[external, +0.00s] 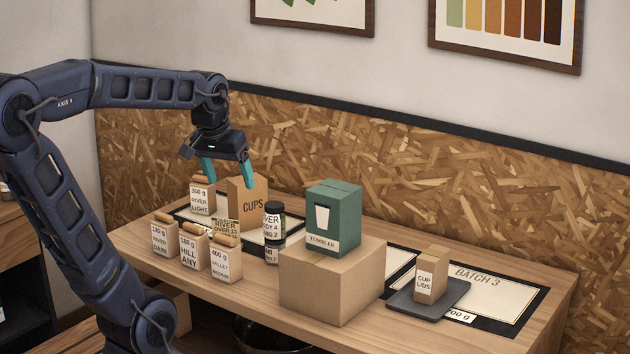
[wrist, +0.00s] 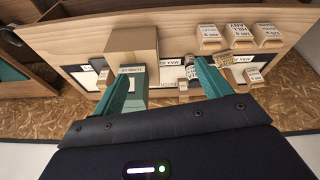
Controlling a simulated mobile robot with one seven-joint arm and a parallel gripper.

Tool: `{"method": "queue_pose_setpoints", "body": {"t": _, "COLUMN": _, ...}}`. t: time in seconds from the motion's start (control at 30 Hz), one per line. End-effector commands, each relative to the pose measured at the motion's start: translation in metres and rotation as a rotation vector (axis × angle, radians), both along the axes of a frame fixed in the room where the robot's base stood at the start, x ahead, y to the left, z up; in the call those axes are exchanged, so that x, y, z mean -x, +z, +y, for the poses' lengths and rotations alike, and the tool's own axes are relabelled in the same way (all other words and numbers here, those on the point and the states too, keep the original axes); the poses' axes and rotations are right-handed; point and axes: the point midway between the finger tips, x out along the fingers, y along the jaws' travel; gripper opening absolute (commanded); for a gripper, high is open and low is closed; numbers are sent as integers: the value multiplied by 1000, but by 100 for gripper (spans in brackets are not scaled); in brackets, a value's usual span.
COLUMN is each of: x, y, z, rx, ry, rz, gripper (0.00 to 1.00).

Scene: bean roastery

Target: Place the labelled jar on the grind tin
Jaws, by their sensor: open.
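The labelled jar (external: 274,222) is dark with a black lid and a white label. In the external view it appears upright on top of a short dark tin with a white label, seemingly the grind tin (external: 272,252). I cannot tell exactly how well it is centred. My gripper (external: 229,176) is open and empty, above and left of the jar, over the cups box. In the wrist view the jar (wrist: 190,70) shows beside the right finger of my gripper (wrist: 164,76). The tin is not clearly seen there.
A cardboard box (external: 322,288) carries the green tumbler box (external: 333,205) right of the jar. The cups box (external: 247,204) stands behind left. Several labelled bags, such as the Hill bag (external: 193,252), stand left.

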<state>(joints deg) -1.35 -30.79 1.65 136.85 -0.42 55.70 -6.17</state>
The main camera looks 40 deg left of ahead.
Motion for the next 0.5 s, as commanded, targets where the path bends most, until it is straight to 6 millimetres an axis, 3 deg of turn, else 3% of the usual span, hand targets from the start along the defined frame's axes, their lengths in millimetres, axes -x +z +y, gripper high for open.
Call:
{"method": "queue_pose_setpoints", "body": {"t": 0.03, "x": 15, "y": -2, "z": -4, "rx": -9, "ry": -24, "rz": -17, "gripper": 77}}
{"method": "queue_pose_setpoints", "body": {"t": 0.2, "x": 53, "y": -12, "z": -12, "rx": -37, "ry": -97, "rz": -56, "gripper": 77}}
{"method": "queue_pose_setpoints", "body": {"t": 0.5, "x": 78, "y": -23, "z": -17, "rx": -60, "ry": -150, "rz": -82, "gripper": 77}}
